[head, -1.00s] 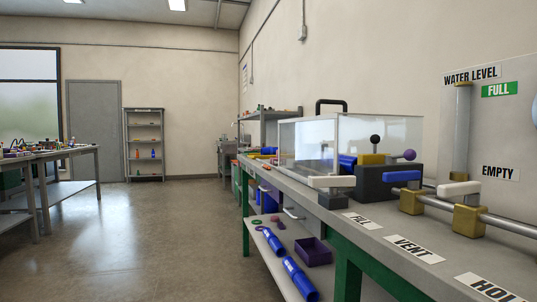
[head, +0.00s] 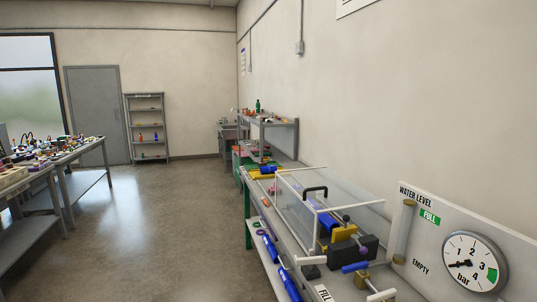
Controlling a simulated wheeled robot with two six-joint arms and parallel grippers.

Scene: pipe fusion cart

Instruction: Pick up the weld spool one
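No label for weld spool one can be read, so I cannot tell which thing it is. Two blue pipe pieces lie on the lower shelf of the right-hand bench, a farther blue pipe piece (head: 270,246) and a nearer blue pipe piece (head: 289,282). On the bench top a blue part (head: 327,221) shows inside a clear guard box (head: 292,212), beside a yellow block and a dark block (head: 352,250). Neither of my grippers is in view.
A pressure gauge (head: 473,262) and water level panel (head: 415,240) stand at the bench's near right. A cluttered table (head: 68,158) is at left. A grey shelf rack (head: 147,125) stands by the far wall. The floor (head: 165,225) between is clear.

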